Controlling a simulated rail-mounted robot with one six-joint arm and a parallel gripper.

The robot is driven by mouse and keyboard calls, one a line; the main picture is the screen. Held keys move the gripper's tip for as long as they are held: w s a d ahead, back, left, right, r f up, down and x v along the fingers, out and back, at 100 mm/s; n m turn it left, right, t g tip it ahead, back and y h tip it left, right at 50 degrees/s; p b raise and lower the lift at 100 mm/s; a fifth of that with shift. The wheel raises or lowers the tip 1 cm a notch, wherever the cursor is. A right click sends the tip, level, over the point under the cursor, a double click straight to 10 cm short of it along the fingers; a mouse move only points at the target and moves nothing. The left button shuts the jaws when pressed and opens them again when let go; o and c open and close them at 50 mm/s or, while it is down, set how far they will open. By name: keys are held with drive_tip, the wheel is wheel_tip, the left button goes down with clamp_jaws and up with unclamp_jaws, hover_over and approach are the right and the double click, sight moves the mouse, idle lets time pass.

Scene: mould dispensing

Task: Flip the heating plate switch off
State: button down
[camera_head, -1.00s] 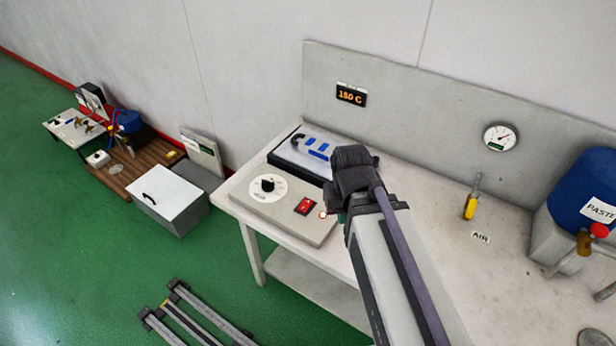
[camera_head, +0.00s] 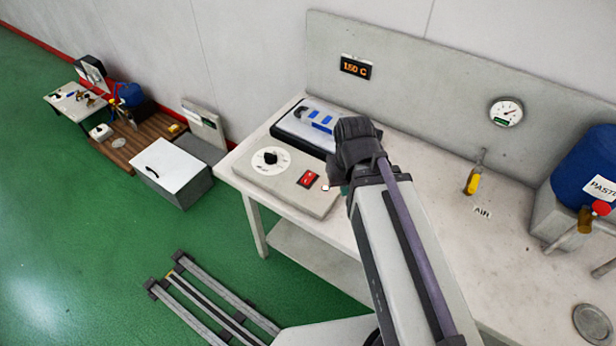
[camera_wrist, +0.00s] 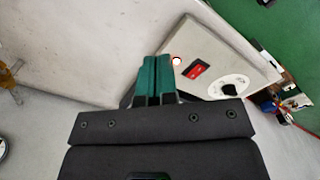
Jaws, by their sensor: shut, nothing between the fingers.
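The heating plate's control box (camera_head: 270,188) is a pale slab at the left end of the bench. It bears a red rocker switch (camera_head: 308,179), a black knob (camera_head: 270,158) on a white dial and a small lamp (camera_head: 325,188). The fingers are near the lamp and switch, apart from the switch in the picture. In the head view my arm hides most of the fingers.
The dark heating plate (camera_head: 306,130) with a blue and grey mould on it is behind the control box. A display (camera_head: 356,67) on the back panel reads 150 C. A yellow-handled tool (camera_head: 472,183) and a blue paste drum (camera_head: 590,170) are to the right.

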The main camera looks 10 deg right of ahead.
drive_tip(key=w+a+n, duration=0.3)
drive_tip(key=w+a, duration=0.2)
drive_tip(key=w, duration=0.5)
drive_tip(key=n, duration=0.5)
hover_over(309, 174)
drive_tip(key=s+a, duration=0.2)
drive_tip(key=shift+w+d+f+n+t+h, duration=0.2)
drive_tip(key=shift+d+n+t+h, duration=0.25)
drive_tip(key=shift+n, duration=0.35)
drive_tip(key=f+b, duration=0.9)
drive_tip(key=w+d+f+b, duration=0.1)
drive_tip(key=f+b, duration=0.3)
drive_tip(key=b, duration=0.1)
drive_tip(key=shift+w+f, duration=0.1)
drive_tip(key=shift+f, duration=0.3)
